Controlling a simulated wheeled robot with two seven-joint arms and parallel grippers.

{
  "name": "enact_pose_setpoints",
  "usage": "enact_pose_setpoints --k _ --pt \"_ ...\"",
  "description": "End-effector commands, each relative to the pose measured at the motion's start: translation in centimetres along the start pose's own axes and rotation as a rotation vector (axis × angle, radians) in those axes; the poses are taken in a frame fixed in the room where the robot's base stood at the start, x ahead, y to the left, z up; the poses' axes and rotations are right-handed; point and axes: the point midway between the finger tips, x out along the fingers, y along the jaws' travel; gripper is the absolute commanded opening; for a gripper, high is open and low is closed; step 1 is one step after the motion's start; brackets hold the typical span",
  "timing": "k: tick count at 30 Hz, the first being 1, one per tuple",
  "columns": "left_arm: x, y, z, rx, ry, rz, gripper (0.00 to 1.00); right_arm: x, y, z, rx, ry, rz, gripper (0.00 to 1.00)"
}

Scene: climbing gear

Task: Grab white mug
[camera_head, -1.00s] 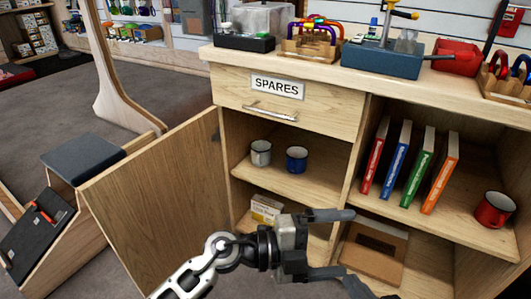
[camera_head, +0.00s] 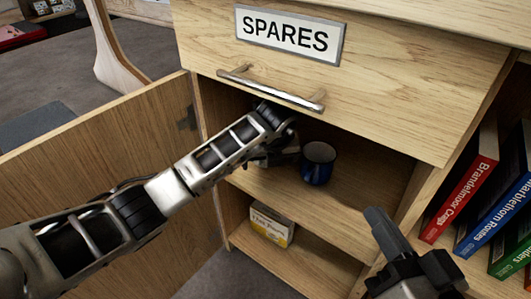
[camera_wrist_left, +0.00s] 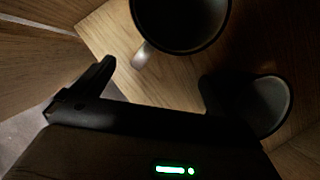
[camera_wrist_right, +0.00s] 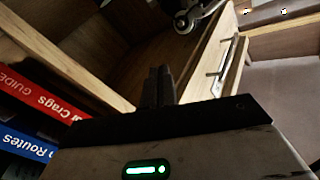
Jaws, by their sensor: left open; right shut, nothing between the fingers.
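In the left wrist view, the white mug (camera_wrist_left: 180,40) is a dim round rim at the top, its pale handle pointing down-left between the fingers. It stands ahead of my left gripper (camera_wrist_left: 155,78), which is open and holds nothing. In the head view my left gripper (camera_head: 283,155) is inside the cabinet above the shelf and hides the white mug. The blue mug (camera_head: 318,165) stands just right of it; a mug rim, likely the blue one's, shows at the right in the left wrist view (camera_wrist_left: 268,105). My right gripper (camera_head: 376,222) is shut and empty before the cabinet divider.
The drawer marked SPARES (camera_head: 400,95) with its bar handle (camera_head: 270,88) overhangs the shelf (camera_head: 290,198). The cabinet door (camera_head: 80,165) stands open at left. A small box (camera_head: 271,224) lies below. Books (camera_head: 465,185) stand at right.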

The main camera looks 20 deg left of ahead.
Motion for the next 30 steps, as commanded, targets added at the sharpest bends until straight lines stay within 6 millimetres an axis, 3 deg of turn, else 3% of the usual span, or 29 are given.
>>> enact_pose_setpoints --k 8,15,21,27,30 --pt "1.0 -0.1 2.1 -0.001 0.0 -0.002 0.98 0.5 0.1 -1.3 -0.095 0.086 -0.023 0.0" --pt "2.5 -0.1 5.5 -0.001 0.001 -0.003 0.98 0.9 -0.5 -4.0 -0.272 0.253 -0.07 0.0" --pt "3.5 -0.1 5.4 0.002 0.001 -0.003 0.98 0.8 -1.2 -5.6 -0.38 0.357 -0.102 0.0" --pt "3.4 -0.1 5.4 0.002 0.0 -0.003 0.98 0.8 -1.3 -5.8 -0.382 0.361 -0.103 0.0" --pt "3.4 -0.1 5.4 0.002 0.0 -0.003 0.73 0.8 -1.3 -5.8 -0.382 0.36 -0.103 0.0"
